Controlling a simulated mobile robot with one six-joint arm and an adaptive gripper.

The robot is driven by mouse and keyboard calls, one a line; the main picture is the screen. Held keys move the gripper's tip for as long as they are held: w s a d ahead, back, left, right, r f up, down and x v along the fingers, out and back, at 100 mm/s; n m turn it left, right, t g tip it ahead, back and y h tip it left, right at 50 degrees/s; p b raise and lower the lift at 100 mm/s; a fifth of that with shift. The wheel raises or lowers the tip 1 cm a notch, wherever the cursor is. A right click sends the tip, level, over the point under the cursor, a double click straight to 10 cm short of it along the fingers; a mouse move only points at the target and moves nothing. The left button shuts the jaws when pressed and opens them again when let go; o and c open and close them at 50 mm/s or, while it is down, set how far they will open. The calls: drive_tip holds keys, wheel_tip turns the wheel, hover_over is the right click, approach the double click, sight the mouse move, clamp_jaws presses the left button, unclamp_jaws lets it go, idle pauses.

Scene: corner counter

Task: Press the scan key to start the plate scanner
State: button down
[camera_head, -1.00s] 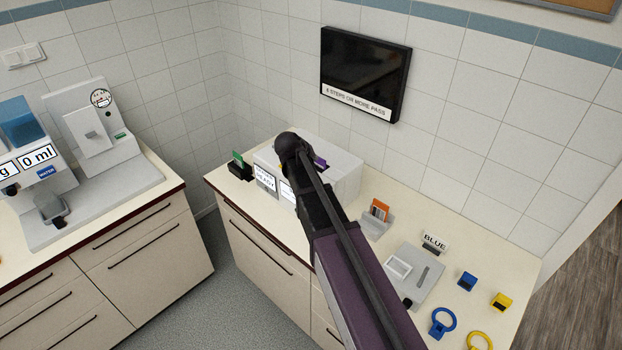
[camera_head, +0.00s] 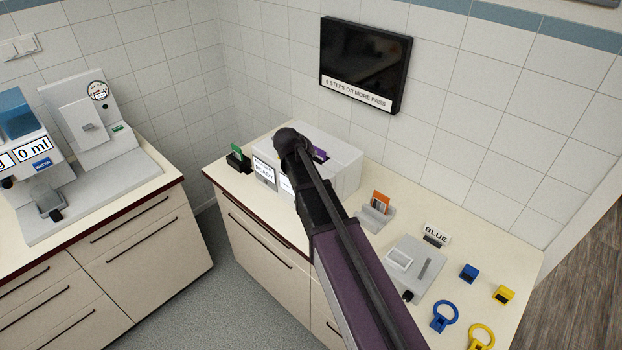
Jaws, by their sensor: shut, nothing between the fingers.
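A white box-shaped device (camera_head: 342,172), which looks like the plate scanner, stands at the back of the right counter. A small display on its front (camera_head: 265,172) seems to read READY; a second panel beside it is partly covered by my arm. My purple and black arm reaches in from the bottom right, its dark joint in front of the device. A small purple piece shows just behind that joint; I cannot tell whether it is mine. My gripper is hidden behind the arm. I cannot make out the scan key.
A green card in a black holder (camera_head: 238,160) stands left of the device. To its right are an orange-card holder (camera_head: 377,211), a grey station (camera_head: 415,268), a BLUE sign (camera_head: 436,235), blue and yellow blocks and rings. A floor gap separates the left counter (camera_head: 110,215).

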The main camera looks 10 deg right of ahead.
drive_tip(key=shift+f+b, duration=2.9)
drive_tip(key=shift+f, duration=0.3)
drive_tip(key=shift+f+b, duration=0.8)
drive_tip(key=shift+b, duration=0.05)
drive_tip(key=shift+r, duration=0.2)
idle(0.4)
drive_tip(key=shift+r+p, duration=0.65)
drive_tip(key=shift+p, duration=0.25)
drive_tip(key=shift+w, duration=0.1)
wheel_tip(320, 180, up, 5)
drive_tip(key=p, duration=0.5)
drive_tip(key=shift+f, duration=0.1)
idle(0.7)
